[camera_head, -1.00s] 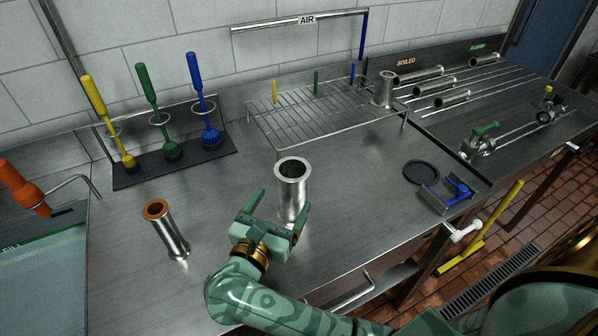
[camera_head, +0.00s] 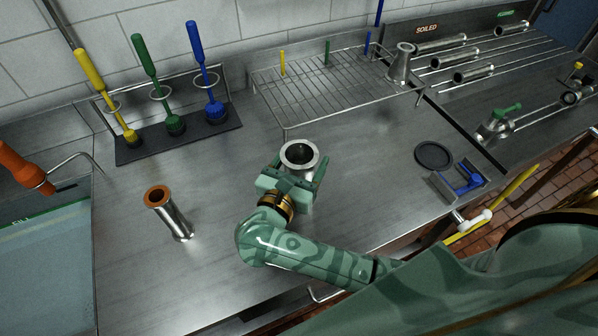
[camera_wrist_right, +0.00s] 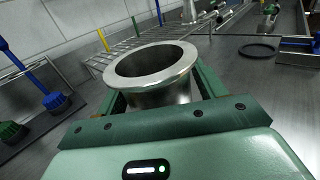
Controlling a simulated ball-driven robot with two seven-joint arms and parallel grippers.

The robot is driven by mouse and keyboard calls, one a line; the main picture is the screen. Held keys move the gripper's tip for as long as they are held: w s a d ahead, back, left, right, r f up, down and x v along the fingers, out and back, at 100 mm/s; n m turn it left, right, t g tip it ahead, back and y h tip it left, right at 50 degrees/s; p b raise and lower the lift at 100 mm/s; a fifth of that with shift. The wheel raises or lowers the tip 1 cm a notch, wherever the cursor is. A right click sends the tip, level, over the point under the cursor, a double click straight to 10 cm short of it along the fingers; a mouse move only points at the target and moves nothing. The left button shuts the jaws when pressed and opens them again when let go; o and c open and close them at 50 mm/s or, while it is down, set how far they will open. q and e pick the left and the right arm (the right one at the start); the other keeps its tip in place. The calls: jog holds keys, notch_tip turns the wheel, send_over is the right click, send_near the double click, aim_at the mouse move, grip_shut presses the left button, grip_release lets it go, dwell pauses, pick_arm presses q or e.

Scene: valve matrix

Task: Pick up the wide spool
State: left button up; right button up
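The wide spool (camera_head: 300,164), a shiny metal tube with a broad flange on top, stands upright on the steel counter in the head view. It fills the middle of the right wrist view (camera_wrist_right: 152,66). My right gripper (camera_head: 296,172) is around it with one finger on each side, below the top flange. The fingers look spread, and I see no clear grip on the tube. The flange and gripper hide the spool's lower part. My left gripper is not in view.
A narrower spool with an orange-brown rim (camera_head: 170,214) stands to the left. Behind are a brush holder (camera_head: 150,146) with three brushes and a wire rack (camera_head: 330,88).

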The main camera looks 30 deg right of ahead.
jog(key=c, duration=0.5)
jog(key=shift+w+d+f, duration=0.1)
jog(key=shift+w, duration=0.05)
jog(key=c, duration=0.4)
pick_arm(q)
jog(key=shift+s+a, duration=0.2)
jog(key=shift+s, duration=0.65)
